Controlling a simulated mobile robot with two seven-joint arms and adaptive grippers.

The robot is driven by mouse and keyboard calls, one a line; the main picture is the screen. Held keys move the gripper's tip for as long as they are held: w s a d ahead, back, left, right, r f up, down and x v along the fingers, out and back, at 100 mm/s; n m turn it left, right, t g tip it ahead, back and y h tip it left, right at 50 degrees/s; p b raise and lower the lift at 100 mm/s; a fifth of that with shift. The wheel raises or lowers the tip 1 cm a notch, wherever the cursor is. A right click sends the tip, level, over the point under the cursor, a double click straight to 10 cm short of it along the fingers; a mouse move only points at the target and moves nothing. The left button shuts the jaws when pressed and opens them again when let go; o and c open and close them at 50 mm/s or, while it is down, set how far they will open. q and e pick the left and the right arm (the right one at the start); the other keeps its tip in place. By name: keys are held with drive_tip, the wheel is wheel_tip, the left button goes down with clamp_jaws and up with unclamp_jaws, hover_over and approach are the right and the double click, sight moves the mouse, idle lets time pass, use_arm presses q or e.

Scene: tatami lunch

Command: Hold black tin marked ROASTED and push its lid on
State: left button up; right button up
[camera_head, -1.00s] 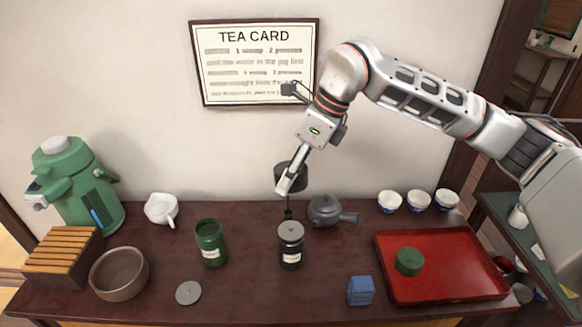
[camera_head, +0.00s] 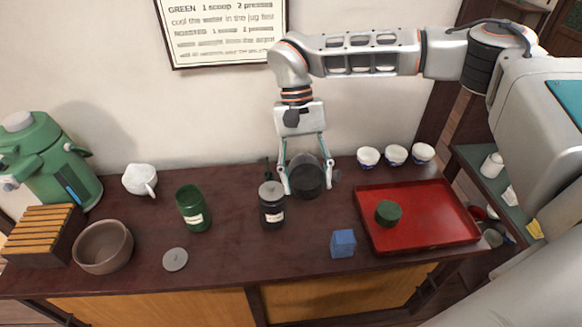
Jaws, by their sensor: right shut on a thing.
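The black tin (camera_head: 272,211) stands upright on the dark table, with a small label too blurred to read and a grey knobbed inner lid on top. My right gripper (camera_head: 306,186) points down just right of and behind the tin. It is shut on a black round lid (camera_head: 307,177), one finger on each side. The lid is apart from the tin and hides most of the dark teapot behind it. My left gripper is not in view.
An open green tin (camera_head: 193,209) and a loose grey disc (camera_head: 175,259) are left of the black tin. A blue block (camera_head: 343,243) and a red tray (camera_head: 455,236) with a green lid (camera_head: 388,213) are right. White cups (camera_head: 396,155) stand behind the tray.

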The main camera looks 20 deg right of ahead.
drive_tip(key=n, duration=0.1)
drive_tip(key=s+d+n+h, duration=0.1)
drive_tip(key=d+n, duration=0.1)
drive_tip(key=n, duration=0.1)
drive_tip(key=shift+s+d+f+h, duration=0.15)
drive_tip(key=shift+d+f+h, duration=0.05)
drive_tip(key=shift+f+h, duration=0.1)
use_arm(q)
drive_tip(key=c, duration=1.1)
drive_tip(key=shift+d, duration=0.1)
